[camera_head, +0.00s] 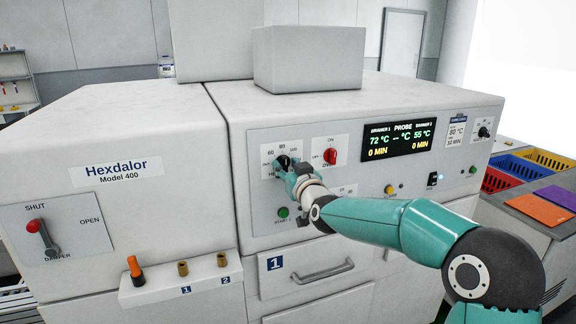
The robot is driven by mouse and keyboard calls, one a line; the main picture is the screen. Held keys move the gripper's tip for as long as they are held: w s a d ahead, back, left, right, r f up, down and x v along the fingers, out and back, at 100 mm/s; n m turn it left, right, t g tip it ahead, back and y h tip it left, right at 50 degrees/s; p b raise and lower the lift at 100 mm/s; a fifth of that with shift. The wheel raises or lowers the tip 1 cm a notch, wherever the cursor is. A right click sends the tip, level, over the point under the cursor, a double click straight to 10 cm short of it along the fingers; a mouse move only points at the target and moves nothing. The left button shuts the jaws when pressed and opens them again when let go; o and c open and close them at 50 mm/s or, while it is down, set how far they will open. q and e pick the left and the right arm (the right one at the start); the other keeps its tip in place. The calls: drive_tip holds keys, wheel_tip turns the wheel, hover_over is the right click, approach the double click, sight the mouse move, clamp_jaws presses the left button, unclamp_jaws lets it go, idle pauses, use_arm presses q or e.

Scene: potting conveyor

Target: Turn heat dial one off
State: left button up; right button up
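Heat dial one, a black knob (283,160), sits on a white scale plate marked 60 and 80 at the upper left of the control panel (350,185). The gripper hides its lower part and some of its label. My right gripper (287,167) is right at the dial, its fingers pointing at the panel. The teal hand hides the fingertips, so I cannot tell if they are closed around the knob or only beside it. My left gripper is not in view.
A red switch (330,156) is just right of the dial. A lit display (398,141) reads 72 °C and 55 °C. A green button (283,212) is below the hand, above the drawer handle (322,271). A damper lever (44,238) is at left. Baskets (545,158) stand at right.

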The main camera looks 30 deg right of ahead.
drive_tip(key=shift+c, duration=0.2)
clamp_jaws()
